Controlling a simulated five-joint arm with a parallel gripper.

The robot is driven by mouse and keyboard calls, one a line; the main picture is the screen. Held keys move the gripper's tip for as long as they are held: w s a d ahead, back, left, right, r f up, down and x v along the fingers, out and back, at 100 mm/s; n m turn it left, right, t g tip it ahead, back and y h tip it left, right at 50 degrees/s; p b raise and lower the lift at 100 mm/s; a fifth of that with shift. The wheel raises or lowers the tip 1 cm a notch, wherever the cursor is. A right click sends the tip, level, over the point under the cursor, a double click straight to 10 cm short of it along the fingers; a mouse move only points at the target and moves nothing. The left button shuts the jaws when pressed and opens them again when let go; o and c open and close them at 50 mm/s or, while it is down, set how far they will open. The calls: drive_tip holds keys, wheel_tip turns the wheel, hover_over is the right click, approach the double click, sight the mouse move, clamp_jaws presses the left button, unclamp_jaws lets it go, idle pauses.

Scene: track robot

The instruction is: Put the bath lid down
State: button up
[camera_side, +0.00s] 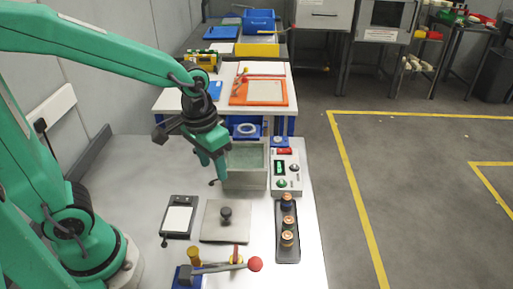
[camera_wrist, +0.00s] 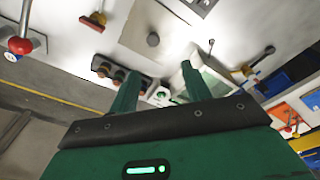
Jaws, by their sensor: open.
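The bath lid (camera_side: 215,235) is a square grey metal plate with a dark round knob (camera_side: 226,213) in its middle. It lies flat on the white bench in front of the bath. It also shows in the wrist view (camera_wrist: 172,42), with the knob on top. The bath (camera_side: 262,178) is an open grey box with a greenish inside, partly hidden by my gripper. It shows in the wrist view (camera_wrist: 207,78) beyond a finger. My gripper (camera_side: 216,172) is open and empty, pointing down at the bath's left side, apart from the lid. Its two fingers show in the wrist view (camera_wrist: 160,92).
A control box (camera_side: 287,172) stands right of the bath. A black rack with several orange-topped bottles (camera_side: 287,238) is right of the lid, and a black device with a white plate (camera_side: 179,220) is left. A red-knobbed lever (camera_side: 255,264) lies in front. The bench's left side is clear.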

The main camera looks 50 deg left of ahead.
drive_tip(key=s+a+r+t, duration=0.4)
drive_tip(key=s+a+r, duration=0.1)
drive_tip(key=r, duration=0.3)
drive_tip(key=shift+s, duration=0.8)
drive_tip(key=shift+o, duration=0.2)
